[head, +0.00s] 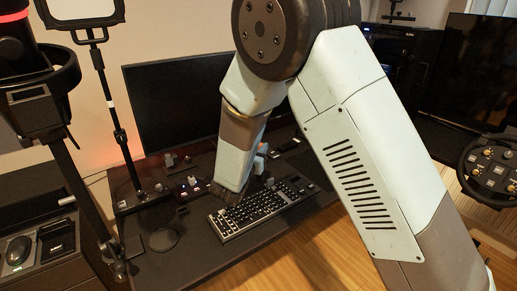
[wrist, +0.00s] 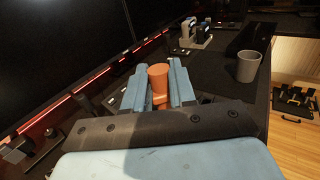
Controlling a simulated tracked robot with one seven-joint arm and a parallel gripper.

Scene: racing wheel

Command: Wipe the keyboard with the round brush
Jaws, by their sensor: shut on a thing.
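The keyboard (head: 268,208) is dark with a light edge and lies flat on the desk below my arm in the head view. It does not show clearly in the wrist view. My gripper (wrist: 159,90) is shut on an orange, round-topped piece, which looks like part of the round brush (wrist: 159,76). The piece stands between the two pale blue fingers. In the head view my gripper (head: 261,159) is mostly hidden behind my wrist, above the keyboard's far side. The brush's bristles cannot be made out, nor whether they touch the keys.
A grey cup (wrist: 248,66) and a small stand with items (wrist: 194,34) are on the desk in the wrist view. A large monitor (head: 170,104) stands behind the keyboard. A thin lamp stand (head: 121,140) rises at left. A round dark pad (head: 163,239) lies left of the keyboard.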

